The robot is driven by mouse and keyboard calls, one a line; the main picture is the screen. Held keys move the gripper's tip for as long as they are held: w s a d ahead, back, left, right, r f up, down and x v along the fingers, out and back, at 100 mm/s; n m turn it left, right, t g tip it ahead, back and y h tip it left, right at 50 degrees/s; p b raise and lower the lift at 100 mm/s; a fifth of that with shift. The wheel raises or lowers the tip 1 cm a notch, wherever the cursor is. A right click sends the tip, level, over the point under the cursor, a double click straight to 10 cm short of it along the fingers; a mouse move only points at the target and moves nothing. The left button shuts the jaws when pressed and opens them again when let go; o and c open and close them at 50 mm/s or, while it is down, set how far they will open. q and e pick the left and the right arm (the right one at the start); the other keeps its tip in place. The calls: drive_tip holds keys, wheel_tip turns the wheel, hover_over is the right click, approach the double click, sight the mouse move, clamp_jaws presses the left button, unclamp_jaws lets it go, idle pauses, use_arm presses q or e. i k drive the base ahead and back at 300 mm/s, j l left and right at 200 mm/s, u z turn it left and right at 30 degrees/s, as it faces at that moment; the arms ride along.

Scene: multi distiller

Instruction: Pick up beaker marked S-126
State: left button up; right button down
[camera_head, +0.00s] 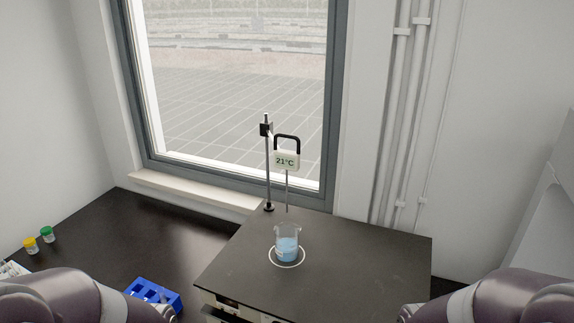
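One glass beaker (287,243) with light blue liquid stands upright inside a white ring on the dark top of a box-like unit (350,254). Any marking on the beaker is too small to read, so I cannot tell if it is S-126. A thermometer (286,160) reading 21°C hangs from a stand just above and behind the beaker, its probe pointing down. My left and right arms show only as links at the lower left and lower right corners. Both grippers are out of the picture.
A blue rack (153,294) sits on the dark bench (140,233) left of the unit. A yellow-capped jar (30,244) and a green-capped jar (47,234) stand at the far left. The stand's metal rod (268,172) rises behind the beaker. A window and wall pipes are behind.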

sight(286, 233)
drive_tip(key=z, duration=0.4)
drive_tip(key=j+z, duration=0.15)
drive_tip(key=z, duration=0.65)
drive_tip(key=j+z, duration=0.15)
drive_tip(key=z, duration=0.25)
drive_tip(key=k+j+z, duration=0.1)
drive_tip(key=j, duration=0.3)
